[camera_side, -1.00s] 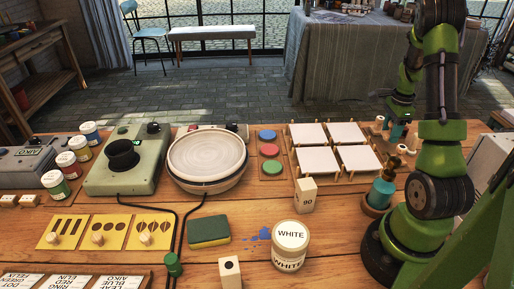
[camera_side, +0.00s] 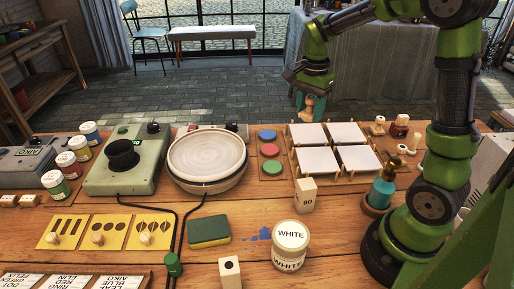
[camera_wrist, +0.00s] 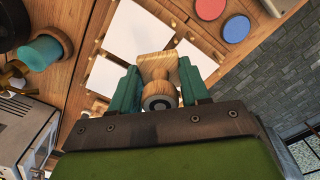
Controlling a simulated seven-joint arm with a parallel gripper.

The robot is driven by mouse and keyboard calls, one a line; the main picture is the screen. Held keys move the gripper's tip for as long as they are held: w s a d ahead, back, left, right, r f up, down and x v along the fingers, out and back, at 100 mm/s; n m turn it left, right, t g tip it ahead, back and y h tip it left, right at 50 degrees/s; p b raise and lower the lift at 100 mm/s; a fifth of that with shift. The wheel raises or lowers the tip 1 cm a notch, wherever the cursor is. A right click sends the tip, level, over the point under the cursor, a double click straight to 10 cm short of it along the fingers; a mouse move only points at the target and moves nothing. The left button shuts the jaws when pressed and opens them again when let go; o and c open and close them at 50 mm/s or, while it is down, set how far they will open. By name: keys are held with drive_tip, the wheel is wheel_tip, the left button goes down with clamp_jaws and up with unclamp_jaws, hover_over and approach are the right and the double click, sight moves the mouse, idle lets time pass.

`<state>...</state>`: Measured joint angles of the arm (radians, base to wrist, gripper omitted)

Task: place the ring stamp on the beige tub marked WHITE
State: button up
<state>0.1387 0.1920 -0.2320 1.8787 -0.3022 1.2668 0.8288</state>
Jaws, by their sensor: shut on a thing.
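My gripper (camera_side: 302,92) is shut on a wooden stamp (camera_side: 308,106) and holds it in the air behind the white tiles. In the wrist view the stamp (camera_wrist: 157,72) sits between the teal fingers (camera_wrist: 158,90), with a square wooden part and a round, grey-centred end; I cannot confirm its pattern. The beige tub (camera_side: 290,264) marked WHITE stands upright at the front centre of the table, with a lettered, pale top. My gripper is well behind and above it, apart from it.
Several white tiles (camera_side: 355,158) on wooden racks lie between my gripper and the tub. A numbered block (camera_side: 305,195) stands just behind the tub, a sponge (camera_side: 209,231) to its left, a dotted block (camera_side: 230,272) at its front left. A plate (camera_side: 207,153) sits left of the coloured discs.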

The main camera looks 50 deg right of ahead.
drive_tip(key=s+a+r+n, duration=0.15)
drive_tip(key=a+n, duration=0.35)
drive_tip(key=a, duration=1)
drive_tip(key=n, duration=0.9)
hover_over(291, 235)
wheel_tip(291, 235, down, 3)
drive_tip(key=shift+m, duration=0.3)
drive_tip(key=shift+f, duration=2.2)
drive_tip(key=shift+f, duration=0.15)
drive_tip(key=o, duration=1)
drive_tip(key=shift+o, duration=0.2)
